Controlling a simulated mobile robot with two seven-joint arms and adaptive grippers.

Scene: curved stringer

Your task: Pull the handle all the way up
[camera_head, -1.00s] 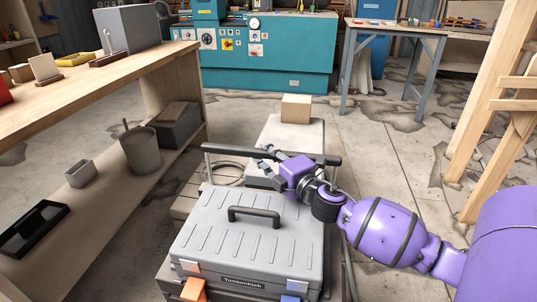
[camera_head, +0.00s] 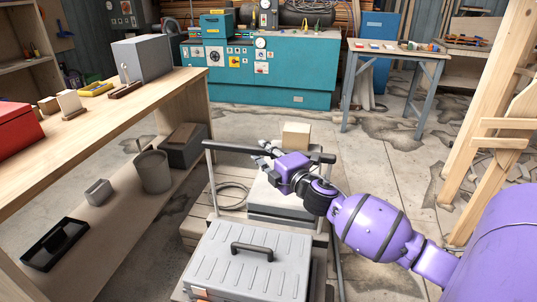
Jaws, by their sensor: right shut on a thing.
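A black crossbar handle (camera_head: 230,147) on thin grey side posts (camera_head: 212,180) spans the middle of the head view, above a low cart. My purple right gripper (camera_head: 272,154) reaches in from the right and is shut on the bar, near its middle. The gripper's body hides part of the bar. The bar stands well above the grey ribbed case (camera_head: 225,255) in front of it and tilts slightly in the picture. My left gripper is not in view.
A pale box (camera_head: 296,135) sits on a light case (camera_head: 275,205) behind the bar. A wooden workbench (camera_head: 150,92) stands on the left, wooden framing (camera_head: 480,120) on the right. Concrete floor lies open behind the cart.

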